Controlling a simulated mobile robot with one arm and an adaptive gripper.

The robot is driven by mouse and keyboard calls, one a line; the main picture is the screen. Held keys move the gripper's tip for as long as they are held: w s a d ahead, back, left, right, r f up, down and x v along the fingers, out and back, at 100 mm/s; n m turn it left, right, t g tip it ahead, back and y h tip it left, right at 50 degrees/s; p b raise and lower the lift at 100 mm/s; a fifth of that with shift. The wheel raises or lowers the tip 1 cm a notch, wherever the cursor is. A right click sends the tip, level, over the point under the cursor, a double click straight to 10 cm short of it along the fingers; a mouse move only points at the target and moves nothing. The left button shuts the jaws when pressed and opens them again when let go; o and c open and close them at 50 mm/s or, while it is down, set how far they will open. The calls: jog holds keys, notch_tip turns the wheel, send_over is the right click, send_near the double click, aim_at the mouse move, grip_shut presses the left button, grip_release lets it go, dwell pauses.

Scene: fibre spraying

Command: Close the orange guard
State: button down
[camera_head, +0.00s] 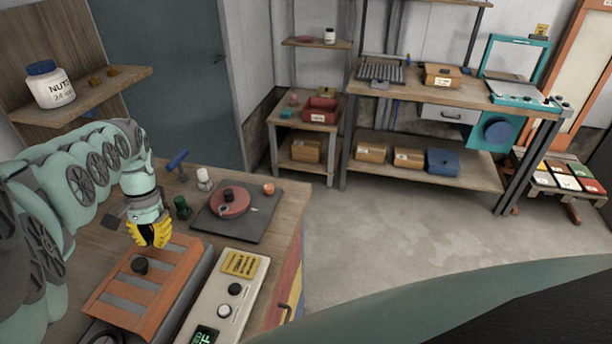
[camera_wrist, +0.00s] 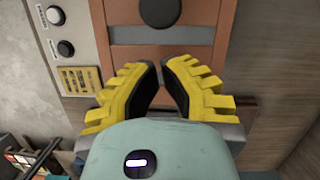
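The orange guard (camera_head: 117,296) is a slatted panel with grey strips and a black knob (camera_head: 140,265). It lies low over a dark grey base on the bench at the lower left. In the wrist view the guard (camera_wrist: 118,12) fills the top middle, with its knob at the top edge. My gripper (camera_head: 150,242) has yellow ribbed fingers and hangs over the guard's far edge. In the wrist view the fingertips (camera_wrist: 160,68) lean close together with only a narrow gap and nothing between them. I cannot tell if the fingers touch the guard.
A control box (camera_head: 212,296) with black and white knobs and a display stands right of the guard. Behind are a dark mat (camera_head: 257,228) with a red disc, a green knob-like piece (camera_head: 182,208) and a blue-handled tool (camera_head: 177,160). The floor beyond the bench is clear.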

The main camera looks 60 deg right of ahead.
jog(key=shift+s+a+f+p, duration=0.15)
jog(key=shift+s+a+p, duration=0.25)
jog(key=shift+a+p, duration=0.35)
